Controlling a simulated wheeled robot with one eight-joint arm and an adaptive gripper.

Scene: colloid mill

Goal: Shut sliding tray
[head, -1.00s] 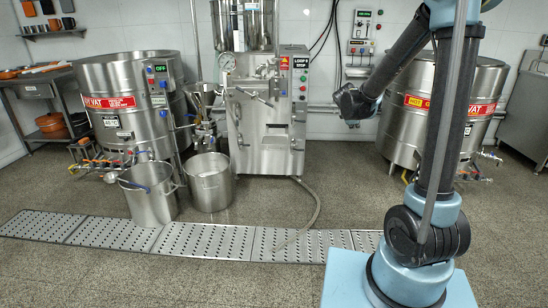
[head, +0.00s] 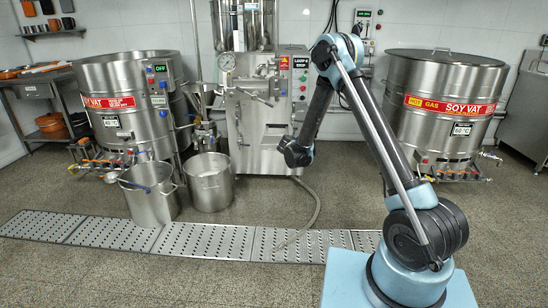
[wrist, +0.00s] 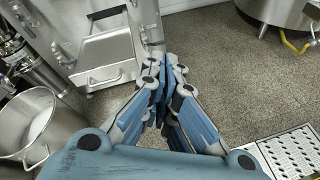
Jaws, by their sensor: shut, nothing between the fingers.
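The sliding tray (wrist: 104,52) is a steel tray low in the front of the mill (wrist: 75,25), with a curved bar handle (wrist: 106,78) on its front. In the wrist view it appears to stick out from the mill, though how far I cannot tell. In the head view the mill (head: 255,120) stands behind my arm, and the tray is hard to make out there. My gripper (wrist: 165,75) is shut and empty. In the wrist view its fingertips are to the right of the tray and apart from its handle. In the head view my arm's end hangs before the mill's right side.
Two steel pots (head: 149,193) (head: 209,182) stand on the floor left of the mill. A hose (head: 313,205) runs from the mill's base to the drain grating (head: 200,240).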

